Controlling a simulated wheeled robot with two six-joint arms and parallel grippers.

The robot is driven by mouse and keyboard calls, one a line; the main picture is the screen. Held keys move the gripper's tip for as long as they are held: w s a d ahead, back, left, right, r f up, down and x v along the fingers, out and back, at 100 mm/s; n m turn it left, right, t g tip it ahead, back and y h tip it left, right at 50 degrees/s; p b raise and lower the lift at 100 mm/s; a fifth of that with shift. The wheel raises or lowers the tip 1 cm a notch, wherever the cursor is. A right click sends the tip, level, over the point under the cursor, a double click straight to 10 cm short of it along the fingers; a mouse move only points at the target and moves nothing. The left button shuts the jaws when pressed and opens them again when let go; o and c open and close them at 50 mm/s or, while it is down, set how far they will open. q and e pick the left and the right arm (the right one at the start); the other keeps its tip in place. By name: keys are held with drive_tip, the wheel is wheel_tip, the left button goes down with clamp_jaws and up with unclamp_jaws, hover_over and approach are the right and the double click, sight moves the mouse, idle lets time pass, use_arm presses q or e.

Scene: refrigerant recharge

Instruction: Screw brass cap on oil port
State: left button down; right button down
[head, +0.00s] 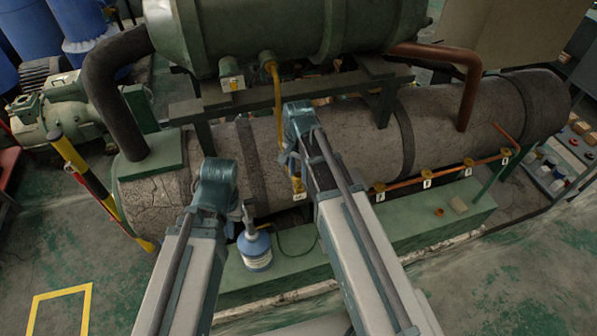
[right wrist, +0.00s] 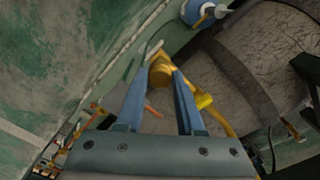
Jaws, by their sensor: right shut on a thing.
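My right gripper (right wrist: 160,70) is shut on a brass cylindrical piece (right wrist: 160,74), which looks like the brass cap. In the head view this brass piece (head: 297,184) is low in front of the large horizontal vessel, just above a small white label (head: 299,197). The label also shows beyond the fingertips in the right wrist view (right wrist: 152,50). The port is hidden behind the brass piece, so I cannot tell how the two meet.
A blue bottle (head: 255,251) stands on the green base ledge (head: 400,240). A copper pipe with several brass valves (head: 424,175) runs along the vessel (head: 350,140). A small orange-brass ring (head: 439,212) and a tan block (head: 457,205) lie on the ledge at right.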

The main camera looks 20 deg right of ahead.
drive_tip(key=shift+f+b, duration=0.3)
drive_tip(key=shift+f, duration=0.05)
